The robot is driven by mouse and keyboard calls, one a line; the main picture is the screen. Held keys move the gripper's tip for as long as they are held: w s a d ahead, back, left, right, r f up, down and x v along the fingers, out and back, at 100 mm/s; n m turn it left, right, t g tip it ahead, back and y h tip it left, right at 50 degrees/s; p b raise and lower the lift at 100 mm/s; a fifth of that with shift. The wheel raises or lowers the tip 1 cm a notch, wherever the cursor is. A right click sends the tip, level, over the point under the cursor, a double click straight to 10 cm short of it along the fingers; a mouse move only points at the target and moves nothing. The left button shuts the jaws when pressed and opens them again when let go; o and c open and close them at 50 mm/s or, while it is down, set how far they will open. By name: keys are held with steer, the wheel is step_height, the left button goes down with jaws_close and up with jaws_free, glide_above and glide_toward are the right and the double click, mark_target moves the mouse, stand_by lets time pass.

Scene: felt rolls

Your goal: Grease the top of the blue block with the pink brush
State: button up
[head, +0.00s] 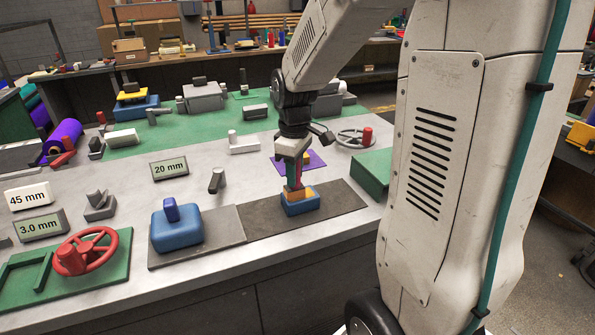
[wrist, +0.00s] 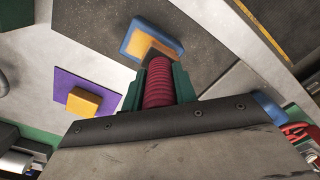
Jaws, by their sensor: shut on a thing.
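My gripper (head: 293,155) points down and is shut on the pink brush (head: 293,176). In the wrist view the brush's ribbed crimson handle (wrist: 160,83) sits between my green fingers (wrist: 158,90). The blue block (head: 301,208) is directly below the brush, on a dark mat. The brush's lower end is at the block's top; I cannot tell whether it touches. Orange covers part of the block's top, and in the wrist view the blue block (wrist: 134,36) shows an orange patch beside a dark area by the brush. The brush tip is mostly hidden.
A yellow block (wrist: 84,101) lies on a purple sheet (wrist: 66,88) behind the gripper. A larger blue block with a handle (head: 176,229) stands to the left on a grey plate. A red handwheel (head: 86,252) is further left. A green block (head: 370,172) is to the right.

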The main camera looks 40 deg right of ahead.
steer(key=shift+s+d+f, duration=0.1)
steer(key=shift+s+d, duration=0.05)
steer(key=shift+d, duration=0.4)
steer(key=shift+s+d, duration=0.15)
steer(key=shift+d, duration=0.4)
steer(key=shift+r, duration=0.8)
step_height(320, 180, up, 5)
